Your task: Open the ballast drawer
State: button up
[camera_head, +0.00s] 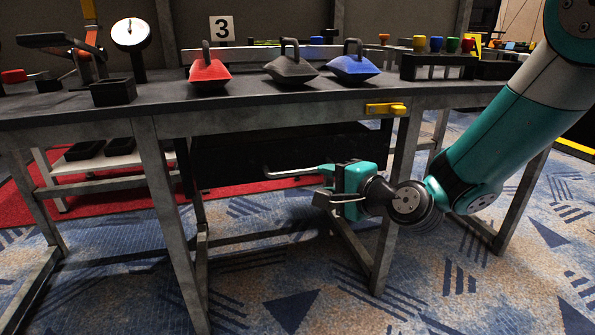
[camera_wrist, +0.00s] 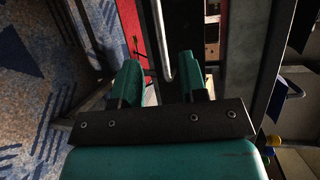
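The ballast drawer (camera_head: 240,155) is a dark, wide box under the tabletop. It looks shut, though its dark edges are hard to read. Its pale metal bar handle (camera_head: 290,173) runs sideways across the lower front. My gripper (camera_head: 322,183) is at the right end of the handle, pointing left. In the wrist view, the teal fingers of my gripper (camera_wrist: 160,82) are spread apart. The handle (camera_wrist: 160,40) shows there as a pale bar whose near end lies between the fingertips, with gaps on both sides. No grip on it shows.
On the tabletop (camera_head: 240,103) stand red (camera_head: 208,72), black (camera_head: 291,68) and blue (camera_head: 353,66) weights. A yellow latch-like part (camera_head: 385,109) sits on the table's front rail. A table leg (camera_head: 396,190) stands close behind my gripper. Carpet in front is clear.

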aim_at(299, 172)
jog(key=b+x, duration=0.1)
jog(key=x, duration=0.9)
jog(key=shift+b, duration=0.4)
grip_shut()
